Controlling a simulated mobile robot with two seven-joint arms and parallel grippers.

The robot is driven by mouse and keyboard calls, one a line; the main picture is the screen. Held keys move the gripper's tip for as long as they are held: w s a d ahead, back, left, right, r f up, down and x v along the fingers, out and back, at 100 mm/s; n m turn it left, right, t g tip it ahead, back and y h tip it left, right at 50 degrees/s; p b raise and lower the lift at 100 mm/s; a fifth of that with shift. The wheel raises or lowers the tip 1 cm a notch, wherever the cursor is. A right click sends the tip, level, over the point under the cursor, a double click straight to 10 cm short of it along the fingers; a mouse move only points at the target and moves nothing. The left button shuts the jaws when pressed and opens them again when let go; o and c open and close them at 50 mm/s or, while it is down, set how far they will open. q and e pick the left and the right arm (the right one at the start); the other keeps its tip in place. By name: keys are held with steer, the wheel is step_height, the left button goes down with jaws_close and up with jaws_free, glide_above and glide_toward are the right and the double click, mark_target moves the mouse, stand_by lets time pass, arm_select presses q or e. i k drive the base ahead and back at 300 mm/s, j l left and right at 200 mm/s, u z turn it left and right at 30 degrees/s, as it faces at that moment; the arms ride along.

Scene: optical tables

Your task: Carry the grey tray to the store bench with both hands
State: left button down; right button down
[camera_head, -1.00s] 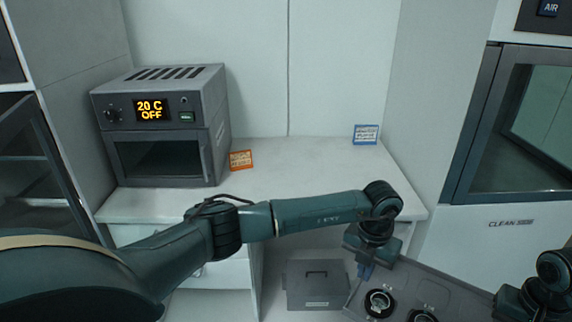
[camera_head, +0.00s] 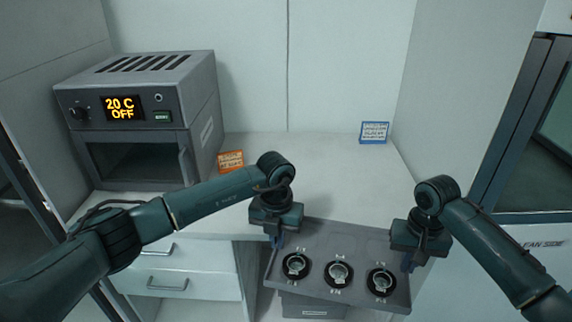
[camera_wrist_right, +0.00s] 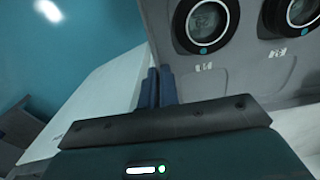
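The grey tray (camera_head: 352,240) is in front of the white bench in the head view, tilted slightly down to the right. It bears three round black-rimmed holders with clear glassy pieces. My left gripper (camera_head: 278,240) is at the tray's left end, its blue fingers at the rim, shut on it. My right gripper (camera_head: 408,263) is at the right end. In the right wrist view its blue fingers (camera_wrist_right: 156,88) are close together at the edge of the tray (camera_wrist_right: 262,70), shut on it. The fingertips are partly hidden in both views.
The white bench top (camera_head: 330,180) is clear in the middle and right. A grey oven (camera_head: 140,120) reading 20 C OFF stands at its left, an orange sign (camera_head: 231,160) beside it. A blue sign (camera_head: 374,132) stands at back right. A grey box (camera_head: 312,307) is below the tray.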

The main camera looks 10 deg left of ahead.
mark_target(331, 194)
steer(key=i+u, duration=0.55)
steer(key=i, duration=0.2)
steer(key=i+z, duration=0.1)
steer(key=z, duration=0.2)
steer(key=i+z, duration=0.1)
steer(key=z, duration=0.15)
